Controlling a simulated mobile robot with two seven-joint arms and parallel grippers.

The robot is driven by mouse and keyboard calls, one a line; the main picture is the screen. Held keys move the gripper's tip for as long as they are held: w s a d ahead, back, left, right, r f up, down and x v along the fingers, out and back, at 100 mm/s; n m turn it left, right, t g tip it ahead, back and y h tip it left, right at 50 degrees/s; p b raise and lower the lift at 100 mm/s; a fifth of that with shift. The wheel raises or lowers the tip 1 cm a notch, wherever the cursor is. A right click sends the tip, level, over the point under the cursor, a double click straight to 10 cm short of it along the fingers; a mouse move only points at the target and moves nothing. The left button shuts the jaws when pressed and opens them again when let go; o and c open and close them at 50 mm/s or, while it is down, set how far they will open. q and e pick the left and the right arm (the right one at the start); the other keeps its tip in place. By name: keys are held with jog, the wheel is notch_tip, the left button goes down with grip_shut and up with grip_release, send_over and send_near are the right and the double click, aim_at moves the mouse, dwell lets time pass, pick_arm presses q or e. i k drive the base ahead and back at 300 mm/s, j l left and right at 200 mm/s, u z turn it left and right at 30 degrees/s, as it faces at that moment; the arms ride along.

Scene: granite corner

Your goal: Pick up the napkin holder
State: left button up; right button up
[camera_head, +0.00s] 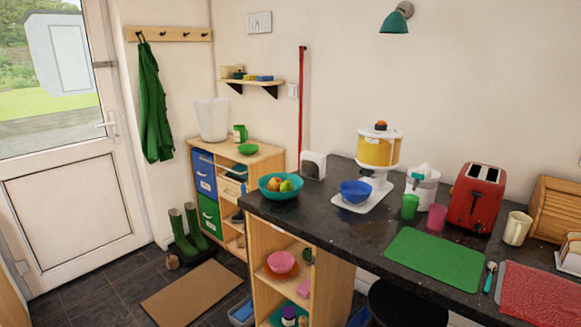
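A small white upright block with rounded corners (313,165) stands at the back left of the dark counter, against the wall; it looks like the napkin holder, but it is too small to be certain. A white rack-like object (570,262) at the right edge is cut off by the frame, and I cannot tell what it holds. Neither of my grippers shows in the head view, and nothing is being held in sight.
The dark counter (335,228) holds a teal fruit bowl (281,195), blue bowl (355,191), yellow-topped appliance (380,150), white canister (422,188), green cup (409,207), pink cup (437,218), red toaster (476,197), mug (517,228) and green mat (437,258). Counter front-left is clear.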

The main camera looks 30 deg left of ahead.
aim_at(312, 165)
jog(key=i+j+u, duration=0.15)
jog(key=j+u, duration=0.2)
jog(key=i+j+u, duration=0.2)
jog(key=j+u, duration=0.15)
jog(key=i+j+u, duration=0.15)
jog(key=i+j, duration=0.15)
jog(key=j, duration=0.15)
jog(key=i+j+u, duration=0.1)
jog(key=i+j, duration=0.95)
jog(key=j, duration=0.2)
